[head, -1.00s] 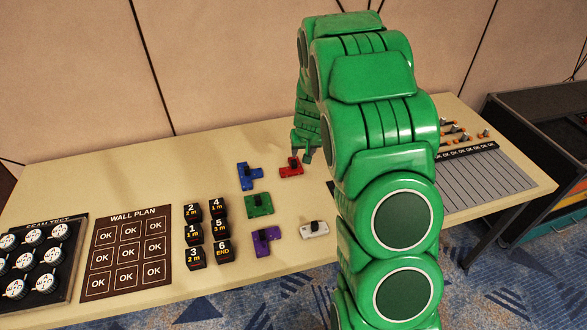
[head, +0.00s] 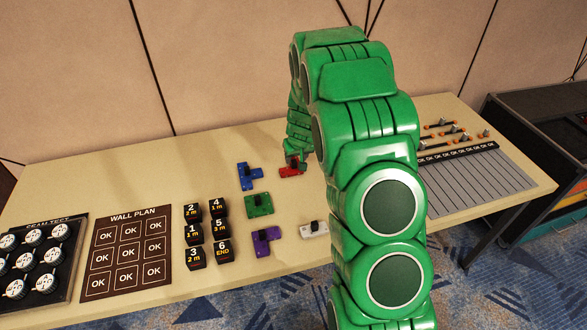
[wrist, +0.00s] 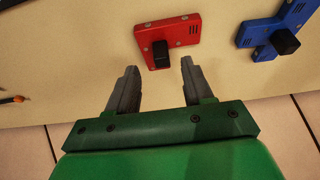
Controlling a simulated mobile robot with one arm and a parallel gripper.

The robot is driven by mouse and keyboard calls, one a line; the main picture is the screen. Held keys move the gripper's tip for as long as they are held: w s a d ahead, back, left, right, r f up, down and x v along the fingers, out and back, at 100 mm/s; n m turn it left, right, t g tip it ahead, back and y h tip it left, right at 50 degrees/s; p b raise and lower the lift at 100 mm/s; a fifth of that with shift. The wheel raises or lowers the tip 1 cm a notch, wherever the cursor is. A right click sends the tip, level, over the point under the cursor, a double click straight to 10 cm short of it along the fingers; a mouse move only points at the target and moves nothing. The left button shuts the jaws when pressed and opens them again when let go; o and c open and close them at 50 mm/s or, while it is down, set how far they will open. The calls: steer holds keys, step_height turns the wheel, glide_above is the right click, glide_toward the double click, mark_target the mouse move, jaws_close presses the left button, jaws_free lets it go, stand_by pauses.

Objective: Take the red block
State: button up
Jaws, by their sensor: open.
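The red block (head: 288,172) lies on the table near its back edge, partly hidden by my gripper in the head view. In the wrist view the red block (wrist: 180,34) is a flat piece with a black knob on top. My gripper (head: 293,160) is above the red block. In the wrist view my gripper (wrist: 157,65) is open, with its two grey fingers apart. The black knob lies between the line of the fingertips, and nothing is held. I cannot tell the exact height of the fingertips above the knob.
A blue block (head: 247,177) lies just left of the red one. Green (head: 259,206), purple (head: 267,241) and white (head: 313,229) blocks lie nearer the front. Numbered black cubes (head: 193,234) and a wall plan board (head: 127,253) are further left. The wall stands close behind the table.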

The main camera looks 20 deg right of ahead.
mark_target(294, 161)
steer(key=shift+x, duration=1.7)
steer(key=shift+w+a, duration=0.1)
jaws_close()
